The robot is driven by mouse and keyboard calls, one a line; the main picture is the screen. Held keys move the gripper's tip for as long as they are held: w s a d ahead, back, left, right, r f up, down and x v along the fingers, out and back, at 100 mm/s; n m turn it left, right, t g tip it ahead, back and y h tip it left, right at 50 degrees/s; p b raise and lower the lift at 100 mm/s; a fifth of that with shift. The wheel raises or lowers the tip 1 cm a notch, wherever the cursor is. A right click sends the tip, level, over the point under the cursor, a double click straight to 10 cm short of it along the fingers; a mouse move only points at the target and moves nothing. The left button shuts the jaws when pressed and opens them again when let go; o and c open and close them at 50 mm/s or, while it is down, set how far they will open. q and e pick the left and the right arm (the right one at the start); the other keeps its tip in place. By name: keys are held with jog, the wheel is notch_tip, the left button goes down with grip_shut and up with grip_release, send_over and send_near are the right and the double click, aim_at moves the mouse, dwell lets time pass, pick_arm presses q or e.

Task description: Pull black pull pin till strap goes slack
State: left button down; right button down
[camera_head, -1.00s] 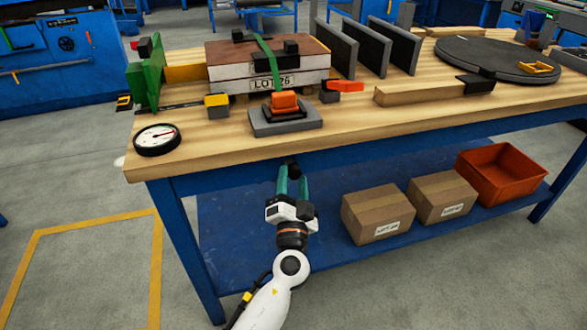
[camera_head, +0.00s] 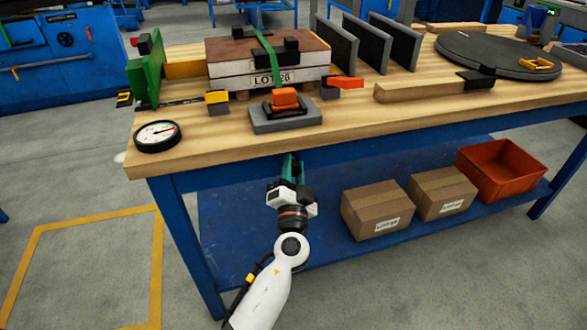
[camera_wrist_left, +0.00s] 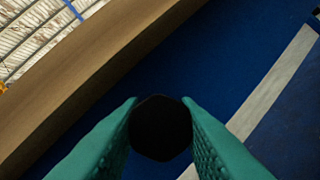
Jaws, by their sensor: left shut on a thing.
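My left gripper (camera_head: 292,168) is at the front of the bench, just below the tabletop edge. In the left wrist view its green fingers (camera_wrist_left: 160,127) are shut on a black knob (camera_wrist_left: 160,135), which looks like the pull pin. The head view does not show the knob clearly. The green strap (camera_head: 266,50) runs over the stacked panel marked LOT 26 (camera_head: 270,70) down to an orange buckle (camera_head: 285,98) on a grey base (camera_head: 262,124). The strap looks straight along the front of the stack. My right gripper is not in view.
A round gauge (camera_head: 157,136) lies at the bench's left corner. A green stop (camera_head: 147,75) stands left of the stack, with dark upright plates (camera_head: 392,45) to its right. Two cartons (camera_head: 378,212) and an orange bin (camera_head: 500,170) sit on the blue lower shelf. The floor in front is clear.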

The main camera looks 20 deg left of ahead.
pick_arm(q)
jog(key=shift+s+d+f+b, duration=0.2)
jog(key=shift+s+d+b, duration=0.1)
jog(key=shift+s+b, duration=0.05)
jog(key=shift+s+d+b, duration=0.2)
jog(key=shift+s+b, duration=0.1)
jog(key=shift+s, duration=0.1)
jog(key=shift+s+d+r, duration=0.15)
jog(key=shift+s+d, duration=0.1)
jog(key=shift+s, duration=0.05)
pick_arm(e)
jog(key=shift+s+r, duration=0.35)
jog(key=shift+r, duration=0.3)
pick_arm(q)
jog(key=c, duration=1.1)
grip_release()
